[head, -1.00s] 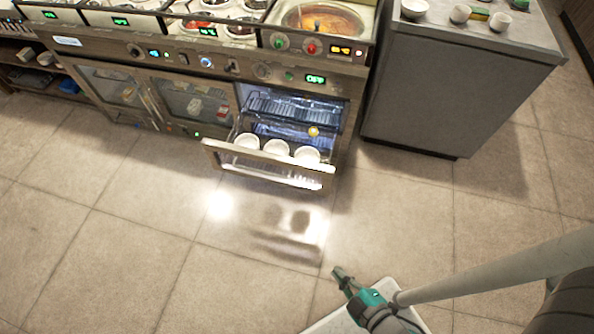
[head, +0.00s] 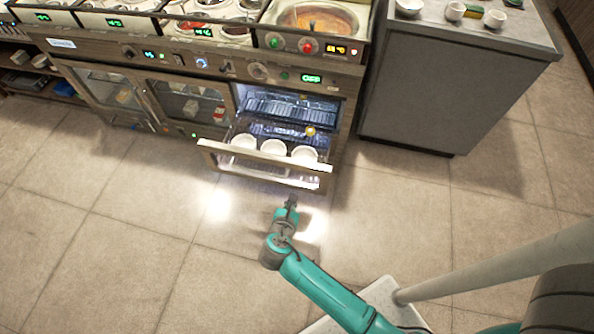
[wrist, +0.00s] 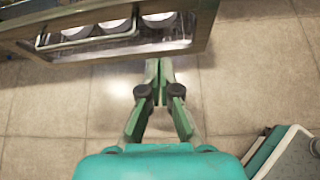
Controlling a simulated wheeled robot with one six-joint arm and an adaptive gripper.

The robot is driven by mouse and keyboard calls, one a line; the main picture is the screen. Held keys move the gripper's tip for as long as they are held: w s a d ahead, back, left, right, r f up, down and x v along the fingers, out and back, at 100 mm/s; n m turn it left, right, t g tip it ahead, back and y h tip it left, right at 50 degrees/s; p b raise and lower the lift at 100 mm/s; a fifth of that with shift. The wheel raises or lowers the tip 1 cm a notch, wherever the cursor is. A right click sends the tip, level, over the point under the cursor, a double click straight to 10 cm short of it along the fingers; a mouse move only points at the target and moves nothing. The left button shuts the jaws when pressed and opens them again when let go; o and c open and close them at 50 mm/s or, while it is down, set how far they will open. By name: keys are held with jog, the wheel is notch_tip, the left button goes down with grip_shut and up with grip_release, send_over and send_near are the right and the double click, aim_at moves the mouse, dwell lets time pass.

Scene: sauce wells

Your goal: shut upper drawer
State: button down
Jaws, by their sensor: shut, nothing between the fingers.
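The upper drawer (head: 262,165) is pulled out from the lit compartment at the right end of the steel counter unit. It holds white bowls (head: 274,148) in a row, and its front panel shows in the wrist view (wrist: 120,50). My gripper (head: 291,200) is in front of the drawer front, toward its right half, and apart from it as far as the head view shows. In the wrist view my gripper (wrist: 159,64) has its fingertips together and empty, close to the front's lower edge.
A dark wire rack (head: 290,108) sits inside the lit compartment above the drawer. A grey cabinet (head: 430,90) with cups on top stands to the right. Closed glass doors (head: 190,105) are to the left. The tiled floor (head: 120,230) in front is clear.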

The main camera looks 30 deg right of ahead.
jog(key=w+r, duration=0.1)
jog(key=w, duration=0.1)
send_near(299, 167)
jog(key=shift+n+h, duration=0.3)
jog(key=shift+n, duration=0.1)
jog(key=x, duration=0.3)
jog(key=f+x, duration=0.1)
jog(key=x, duration=0.1)
jog(key=shift+a, duration=0.25)
jog(key=shift+w+d, duration=0.6)
